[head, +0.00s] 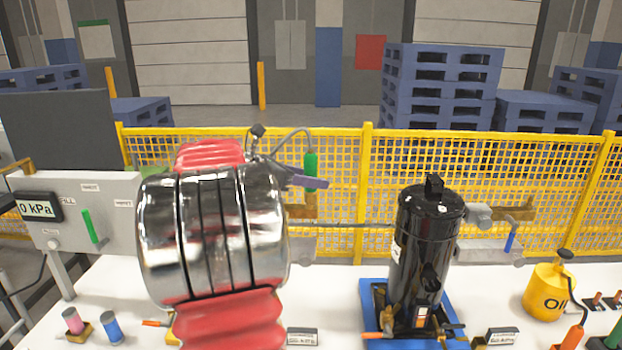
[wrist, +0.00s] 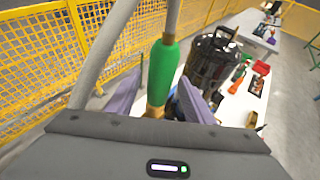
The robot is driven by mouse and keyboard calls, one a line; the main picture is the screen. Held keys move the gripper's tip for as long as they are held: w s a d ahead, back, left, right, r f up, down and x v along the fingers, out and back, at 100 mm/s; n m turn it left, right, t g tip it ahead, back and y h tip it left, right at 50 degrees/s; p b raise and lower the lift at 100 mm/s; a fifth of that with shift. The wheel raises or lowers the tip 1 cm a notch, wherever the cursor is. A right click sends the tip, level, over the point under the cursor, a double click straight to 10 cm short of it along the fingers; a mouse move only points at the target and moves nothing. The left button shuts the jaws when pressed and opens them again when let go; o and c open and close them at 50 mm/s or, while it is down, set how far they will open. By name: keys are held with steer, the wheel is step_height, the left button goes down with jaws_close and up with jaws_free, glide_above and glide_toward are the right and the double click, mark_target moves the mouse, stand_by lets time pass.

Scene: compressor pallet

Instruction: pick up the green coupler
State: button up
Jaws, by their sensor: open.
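The green coupler (wrist: 162,72) hangs upright on a grey hose, with a brass end below its green sleeve. In the head view the coupler (head: 310,163) is beyond my arm, just above the purple fingers. My gripper (wrist: 157,104) is open, with one purple finger to each side of the coupler's lower brass part in the wrist view. I cannot tell whether either finger touches it. In the head view my gripper (head: 308,182) shows edge-on, and its far finger is mostly hidden.
A black compressor (head: 425,255) stands on a blue base on the white table, right of my arm. A yellow mesh fence (head: 480,180) runs behind. A yellow oil can (head: 548,292) is at the right. A pressure display (head: 34,207) is at the left.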

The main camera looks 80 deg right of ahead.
steer(key=x, duration=0.4)
steer(key=shift+d+f, duration=0.2)
stand_by(0.3)
jaws_close()
stand_by(0.4)
